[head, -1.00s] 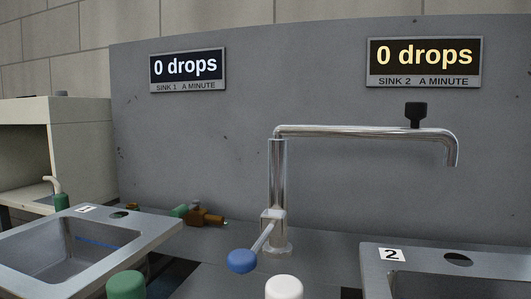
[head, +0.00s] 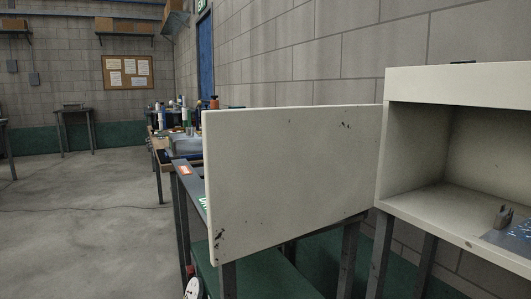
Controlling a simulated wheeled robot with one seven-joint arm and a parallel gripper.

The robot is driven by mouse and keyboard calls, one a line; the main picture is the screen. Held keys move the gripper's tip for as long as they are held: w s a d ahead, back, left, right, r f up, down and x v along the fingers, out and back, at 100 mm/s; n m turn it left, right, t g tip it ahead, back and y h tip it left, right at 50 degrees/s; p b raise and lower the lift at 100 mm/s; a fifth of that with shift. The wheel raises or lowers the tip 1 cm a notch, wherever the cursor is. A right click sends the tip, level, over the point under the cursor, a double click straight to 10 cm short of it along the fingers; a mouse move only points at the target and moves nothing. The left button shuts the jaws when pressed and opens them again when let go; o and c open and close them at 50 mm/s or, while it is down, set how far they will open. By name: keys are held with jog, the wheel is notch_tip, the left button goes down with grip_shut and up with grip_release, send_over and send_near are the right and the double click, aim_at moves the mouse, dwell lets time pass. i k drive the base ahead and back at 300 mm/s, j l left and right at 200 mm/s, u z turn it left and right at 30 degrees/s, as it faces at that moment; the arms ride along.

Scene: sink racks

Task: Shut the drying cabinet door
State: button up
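The drying cabinet (head: 450,86) stands at the right of the head view, a cream box on dark legs with its front open. Its cream door (head: 290,185) is swung wide open on the cabinet's left side and sticks out toward the left. The door has dark chips near its lower left corner and upper right. My gripper is not in view.
Behind the door, a bench (head: 188,172) with bottles and a sink runs along the block wall. The concrete floor (head: 90,220) at the left is clear, apart from a thin cable. A small table (head: 75,112) and a notice board (head: 128,72) are far back.

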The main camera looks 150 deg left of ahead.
aim_at(273, 176)
jog(key=k+j+u, duration=0.1)
jog(key=k+u, duration=0.25)
jog(key=k+j+u, duration=0.3)
jog(key=k, duration=0.2)
jog(key=k+j+u, duration=0.35)
jog(key=k+u, duration=0.1)
jog(key=u, duration=2.15)
jog(key=k+j+u, duration=0.2)
jog(key=k, duration=0.65)
jog(key=l, duration=0.05)
